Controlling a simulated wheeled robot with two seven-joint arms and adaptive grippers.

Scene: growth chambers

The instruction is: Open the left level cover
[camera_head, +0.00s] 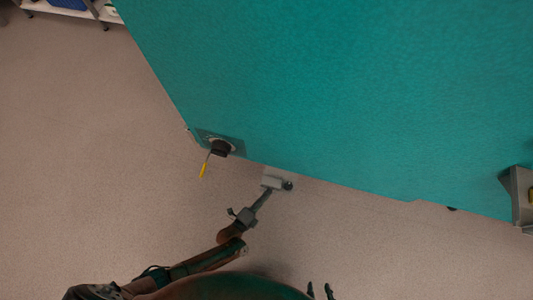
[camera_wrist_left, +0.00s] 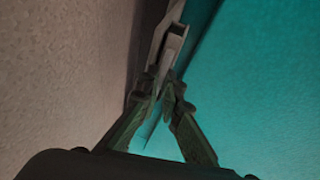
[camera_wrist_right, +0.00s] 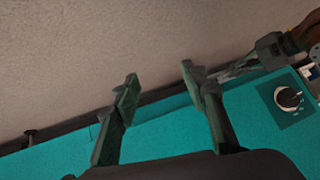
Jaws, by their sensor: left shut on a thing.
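A large teal panel (camera_head: 330,90) fills the upper part of the head view. It looks like the chamber's cover, but I cannot tell where a separate cover ends. A grey handle-like piece (camera_head: 273,181) sits at its lower edge. My left gripper (camera_head: 265,192) is shut on this grey piece. In the left wrist view, the left fingers (camera_wrist_left: 160,88) close on the grey piece (camera_wrist_left: 173,45) beside the teal face. My right gripper (camera_head: 319,291) is open and empty; its fingers (camera_wrist_right: 165,92) are spread in the right wrist view, apart from the panel.
A dark knob (camera_head: 220,147) with a yellow tag is on the teal panel's left corner. A grey bracket (camera_head: 519,197) sticks out at the right edge. A white shelf (camera_head: 75,11) stands at the far upper left. The floor (camera_head: 90,150) at left is clear.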

